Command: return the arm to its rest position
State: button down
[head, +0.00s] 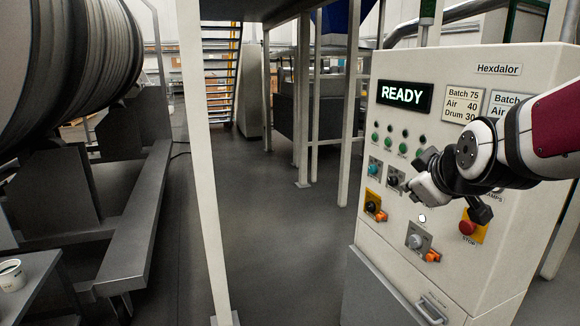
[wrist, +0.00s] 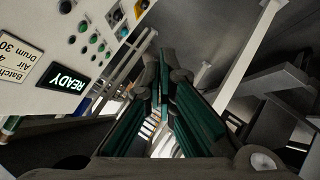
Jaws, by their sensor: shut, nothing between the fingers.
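My arm reaches in from the right edge of the head view, and its end hangs in front of the control panel (head: 385,225). In the wrist view my gripper (wrist: 162,62) is shut and empty, with its two dark fingers and green pads close together at the tips. The fingertips are hard to make out in the head view. The panel's lit display (head: 404,95) reads READY, and it also shows in the wrist view (wrist: 63,78). The arm hides part of the panel's right side.
A red stop button (head: 467,227) and several knobs sit on the panel close to my arm's end. A white post (head: 203,160) stands left of the middle. A large drum (head: 75,60) on a grey frame is at left. A cup (head: 12,277) stands at lower left. The middle floor (head: 270,230) is clear.

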jog(key=s+a+f+m+g, duration=0.1)
jog(key=s+m+g, duration=0.1)
jog(key=s, duration=0.6)
jog(key=s+a+f+m+g, duration=0.1)
jog(key=s+a+m, duration=0.1)
jog(key=s, duration=0.6)
jog(key=s+a+f+m+g+y, duration=0.1)
jog(key=s+f+m+g, duration=0.1)
jog(key=s, duration=0.6)
jog(key=shift+a+m+g, duration=0.25)
jog(key=shift+m+g, duration=0.05)
jog(key=shift+m, duration=0.3)
